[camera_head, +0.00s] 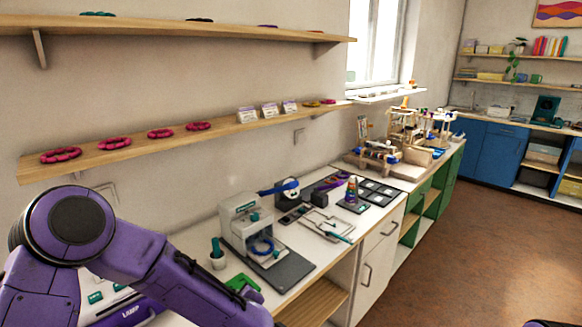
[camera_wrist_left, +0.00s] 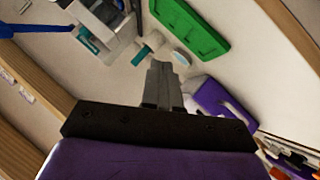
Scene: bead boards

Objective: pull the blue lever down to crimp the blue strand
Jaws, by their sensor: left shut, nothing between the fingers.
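The blue lever (camera_head: 280,187) sticks out to the right from the top of a white and grey press (camera_head: 240,216) and lies about level. A blue bar, likely the same lever, shows at the upper left of the left wrist view (camera_wrist_left: 30,28). The blue strand (camera_head: 262,246) is a small loop at the front of the press, above its dark base. My left gripper (camera_wrist_left: 163,66) is shut and empty, apart from the lever and over the bench. In the head view only its purple arm shows.
A green tray (camera_wrist_left: 190,28) lies near my gripper, beside a small white cup (camera_head: 217,260) holding a teal-handled thing. A white clipboard-like board (camera_head: 322,226) and dark trays (camera_head: 378,190) stand to the right. Shelves with bead loops (camera_head: 110,143) run along the wall above.

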